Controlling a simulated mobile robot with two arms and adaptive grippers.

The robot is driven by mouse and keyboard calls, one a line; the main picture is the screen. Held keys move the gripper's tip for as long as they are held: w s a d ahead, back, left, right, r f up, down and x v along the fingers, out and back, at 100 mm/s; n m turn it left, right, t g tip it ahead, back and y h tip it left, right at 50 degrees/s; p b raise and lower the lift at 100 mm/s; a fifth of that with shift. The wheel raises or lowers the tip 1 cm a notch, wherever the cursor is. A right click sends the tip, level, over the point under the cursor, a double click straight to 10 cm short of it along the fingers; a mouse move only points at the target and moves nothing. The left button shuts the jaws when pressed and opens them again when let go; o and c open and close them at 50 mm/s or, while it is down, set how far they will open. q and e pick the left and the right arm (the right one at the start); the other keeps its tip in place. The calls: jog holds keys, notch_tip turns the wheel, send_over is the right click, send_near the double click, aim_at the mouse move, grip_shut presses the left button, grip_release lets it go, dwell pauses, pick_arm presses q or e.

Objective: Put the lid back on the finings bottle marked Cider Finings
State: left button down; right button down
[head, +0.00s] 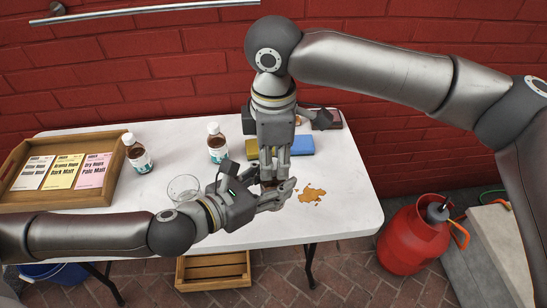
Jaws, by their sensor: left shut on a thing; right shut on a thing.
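My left gripper (278,196) reaches in from the left, low over the table, and is shut on a mostly hidden brown thing, which looks like a bottle (267,184). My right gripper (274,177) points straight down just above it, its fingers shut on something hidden. I cannot make out a lid there, nor whether it touches the bottle. Two other brown bottles with white caps stand upright: one by the tray (138,153), one at the table's middle (217,143). Their labels are too small to read.
The white table (350,186) bears a wooden tray (62,201) with seed-like packets, a clear glass (184,188), a blue block (300,145), a yellow block (252,149) and an orange-brown spill (312,194). A red gas cylinder (411,238) stands to the right. The table's right end is clear.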

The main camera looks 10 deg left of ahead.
jog(key=c, duration=1.1)
grip_release()
jog(key=shift+r, duration=0.15)
notch_tip(320, 180, up, 12)
jog(key=shift+f, duration=0.1)
